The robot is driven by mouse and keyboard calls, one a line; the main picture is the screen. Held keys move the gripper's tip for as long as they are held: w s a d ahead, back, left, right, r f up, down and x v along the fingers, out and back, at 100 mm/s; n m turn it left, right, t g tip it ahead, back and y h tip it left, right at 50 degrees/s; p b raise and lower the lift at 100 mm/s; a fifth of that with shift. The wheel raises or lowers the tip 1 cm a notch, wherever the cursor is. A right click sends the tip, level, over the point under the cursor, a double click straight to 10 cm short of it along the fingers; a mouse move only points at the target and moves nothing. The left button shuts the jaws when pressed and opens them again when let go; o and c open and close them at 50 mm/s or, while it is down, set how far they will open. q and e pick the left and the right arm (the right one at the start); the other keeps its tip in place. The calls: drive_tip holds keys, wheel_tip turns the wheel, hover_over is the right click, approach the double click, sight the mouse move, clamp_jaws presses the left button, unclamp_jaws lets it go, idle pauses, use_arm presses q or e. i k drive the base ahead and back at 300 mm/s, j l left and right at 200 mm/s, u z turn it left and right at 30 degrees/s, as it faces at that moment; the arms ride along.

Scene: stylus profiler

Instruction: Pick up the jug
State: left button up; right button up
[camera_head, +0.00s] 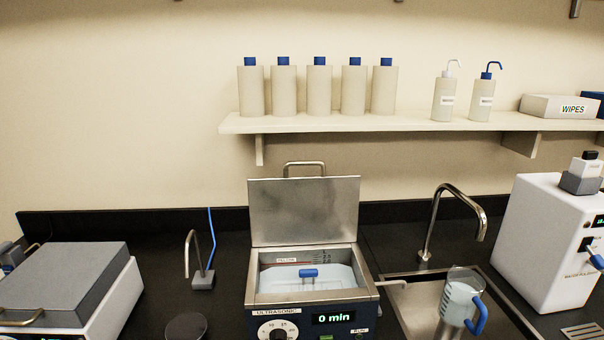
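The jug (459,300) is a clear vessel with a blue handle (478,316) on its right side. It stands at the right of the view, over the sink (415,305), and looks slightly tilted by the perspective. Its lower end runs close to the bottom edge of the picture. It seems to hold pale liquid or have a translucent wall; I cannot tell which. Neither of my grippers shows in the head view.
An ultrasonic bath (308,318) with its lid (304,212) raised stands left of the sink. A curved faucet (451,215) rises behind the jug. A white machine (545,240) stands to the right. A shelf (400,122) with bottles hangs above.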

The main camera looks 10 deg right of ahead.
sight(466, 305)
drive_tip(key=z, duration=1.3)
